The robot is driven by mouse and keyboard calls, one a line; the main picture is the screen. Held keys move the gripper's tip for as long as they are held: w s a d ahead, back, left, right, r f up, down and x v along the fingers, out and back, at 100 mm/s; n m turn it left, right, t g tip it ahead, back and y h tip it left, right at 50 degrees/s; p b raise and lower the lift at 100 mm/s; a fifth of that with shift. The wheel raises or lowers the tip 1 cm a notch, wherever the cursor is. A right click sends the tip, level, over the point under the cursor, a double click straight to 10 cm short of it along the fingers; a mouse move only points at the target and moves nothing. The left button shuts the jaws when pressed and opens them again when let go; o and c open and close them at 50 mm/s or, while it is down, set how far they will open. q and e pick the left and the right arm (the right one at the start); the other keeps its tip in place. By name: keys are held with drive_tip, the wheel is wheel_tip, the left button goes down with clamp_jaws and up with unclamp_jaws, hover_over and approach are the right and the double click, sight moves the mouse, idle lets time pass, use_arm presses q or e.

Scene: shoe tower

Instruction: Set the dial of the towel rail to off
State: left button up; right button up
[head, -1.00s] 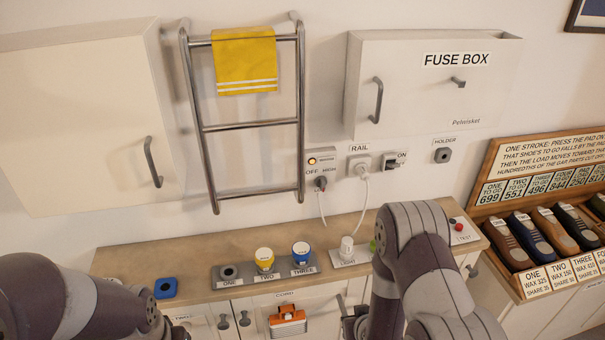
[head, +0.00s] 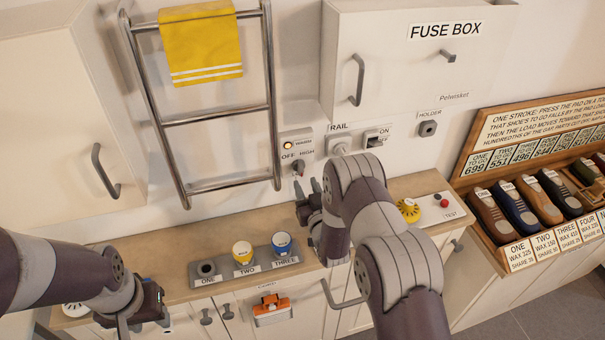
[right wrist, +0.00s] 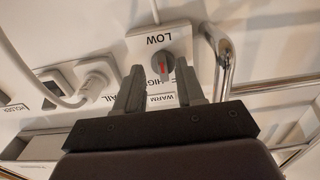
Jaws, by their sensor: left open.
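The towel rail (head: 272,85) is a chrome ladder on the wall with a yellow towel (head: 201,45) over it. My left gripper (head: 143,322) is open, low at left.
The fuse box (head: 400,60) is above. One yellow and one blue cup (head: 282,244) stand on the counter below. A shoe rack (head: 530,190) is at right.

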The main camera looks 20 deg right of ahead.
sight(300, 168)
drive_tip(key=w, duration=0.3)
drive_tip(key=shift+w+a+r, duration=0.1)
drive_tip(key=shift+w+r, duration=0.05)
clamp_jaws()
use_arm(q)
drive_tip(key=shift+s+r, duration=0.25)
drive_tip(key=shift+r, duration=0.25)
